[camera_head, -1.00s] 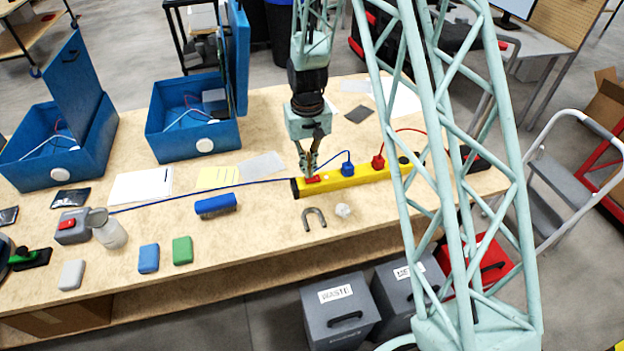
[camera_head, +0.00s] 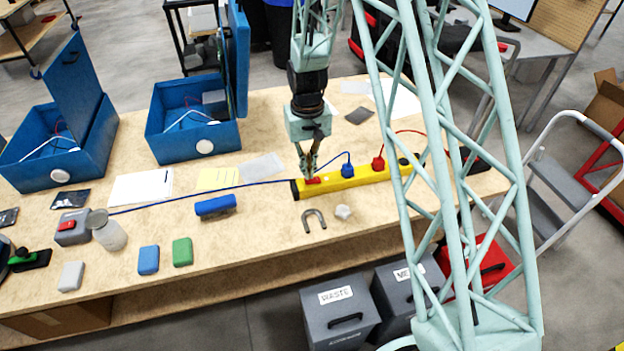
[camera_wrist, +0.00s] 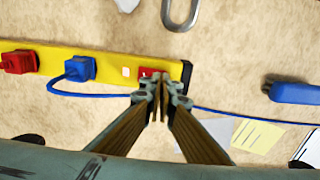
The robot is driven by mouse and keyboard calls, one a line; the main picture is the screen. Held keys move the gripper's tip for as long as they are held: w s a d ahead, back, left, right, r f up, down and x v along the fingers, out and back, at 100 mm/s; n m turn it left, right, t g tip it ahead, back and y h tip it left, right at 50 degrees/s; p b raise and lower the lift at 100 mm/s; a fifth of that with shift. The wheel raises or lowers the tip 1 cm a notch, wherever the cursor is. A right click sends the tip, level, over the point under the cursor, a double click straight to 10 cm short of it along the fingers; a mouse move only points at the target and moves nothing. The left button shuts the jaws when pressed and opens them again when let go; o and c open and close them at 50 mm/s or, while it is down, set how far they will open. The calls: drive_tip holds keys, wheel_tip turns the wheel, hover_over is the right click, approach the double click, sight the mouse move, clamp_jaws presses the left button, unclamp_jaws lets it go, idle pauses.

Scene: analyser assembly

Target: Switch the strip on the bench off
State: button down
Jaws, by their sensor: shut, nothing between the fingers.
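The yellow power strip (camera_head: 350,179) lies on the wooden bench. Its red rocker switch (camera_head: 313,181) is at the left end in the head view and also shows in the wrist view (camera_wrist: 147,73). A blue plug (camera_head: 347,170) and a red plug (camera_head: 378,163) sit in the strip. My gripper (camera_head: 307,176) is shut and empty, pointing down with its fingertips at the switch. In the wrist view the fingertips (camera_wrist: 159,82) overlap the switch's edge and hide part of it. I cannot tell whether they touch it or which way it is tilted.
A grey horseshoe piece (camera_head: 314,220) and a small whitish lump (camera_head: 343,212) lie in front of the strip. A blue brush-like block (camera_head: 215,206) lies to the left. Blue and red cables run from the strip. Two open blue cases (camera_head: 195,137) stand behind at left.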

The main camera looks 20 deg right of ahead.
drive_tip(key=shift+f+b, duration=0.7)
drive_tip(key=shift+f, duration=0.4)
idle(1.9)
drive_tip(key=shift+r, duration=0.1)
drive_tip(key=shift+r+p, duration=1.55)
drive_tip(key=shift+r, duration=1.8)
drive_tip(key=shift+r, duration=0.1)
